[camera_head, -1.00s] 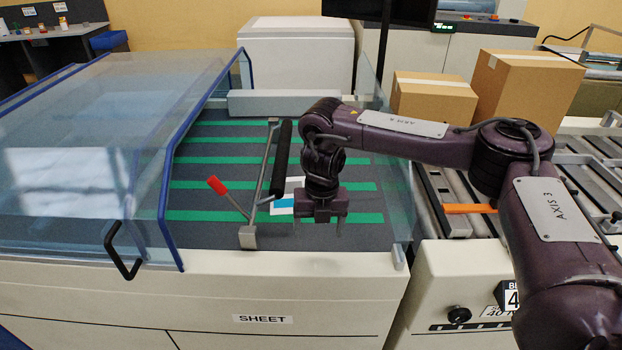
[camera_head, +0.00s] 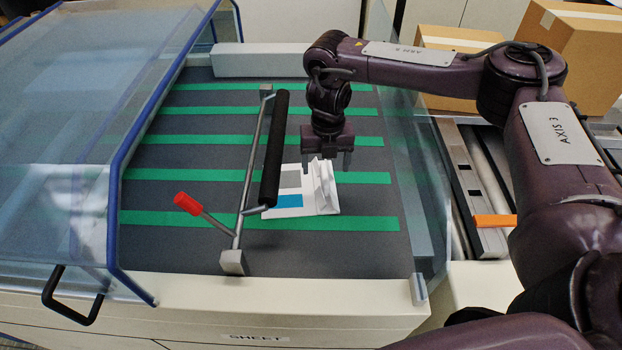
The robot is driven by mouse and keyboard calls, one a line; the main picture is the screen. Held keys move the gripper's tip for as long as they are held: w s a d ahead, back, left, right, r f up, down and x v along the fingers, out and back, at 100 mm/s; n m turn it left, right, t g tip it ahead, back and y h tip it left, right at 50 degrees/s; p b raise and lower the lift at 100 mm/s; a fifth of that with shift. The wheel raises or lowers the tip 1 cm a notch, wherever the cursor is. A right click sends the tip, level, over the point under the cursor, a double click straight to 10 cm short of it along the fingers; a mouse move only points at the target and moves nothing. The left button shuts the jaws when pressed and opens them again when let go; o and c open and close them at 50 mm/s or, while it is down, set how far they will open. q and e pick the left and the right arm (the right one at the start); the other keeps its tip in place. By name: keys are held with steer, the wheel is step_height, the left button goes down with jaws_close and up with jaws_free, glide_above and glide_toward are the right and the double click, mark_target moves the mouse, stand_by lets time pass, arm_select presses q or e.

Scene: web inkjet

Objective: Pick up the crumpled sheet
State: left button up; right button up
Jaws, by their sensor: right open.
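The crumpled sheet (camera_head: 318,192) is white with a blue block and a grey block printed on it. It lies on the dark bed with green belts, and its right side is folded up into creases. Its left edge runs up to the black roller bar. My right gripper (camera_head: 327,160) points down with its two fingers apart and nothing between them. In the picture it is just above the sheet's upper right part; the height gap is hard to tell. My left gripper does not show.
A black roller (camera_head: 275,150) on a metal frame with a red-handled lever (camera_head: 188,203) stands left of the sheet. A clear blue-edged cover (camera_head: 90,120) is at the left. A clear side panel (camera_head: 415,170) and cardboard boxes (camera_head: 575,55) are at the right.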

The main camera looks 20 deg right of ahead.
mark_target(325, 174)
step_height(325, 174, down, 2)
steer(key=shift+f+p, duration=0.1)
steer(key=shift+p, duration=0.55)
step_height(325, 174, down, 3)
steer(key=shift+w+f+p, duration=0.1)
steer(key=shift+p, duration=0.2)
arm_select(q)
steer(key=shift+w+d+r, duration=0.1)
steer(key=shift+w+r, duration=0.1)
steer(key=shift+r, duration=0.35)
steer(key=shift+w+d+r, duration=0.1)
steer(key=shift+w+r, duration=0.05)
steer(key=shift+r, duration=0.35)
arm_select(e)
steer(key=c, duration=1)
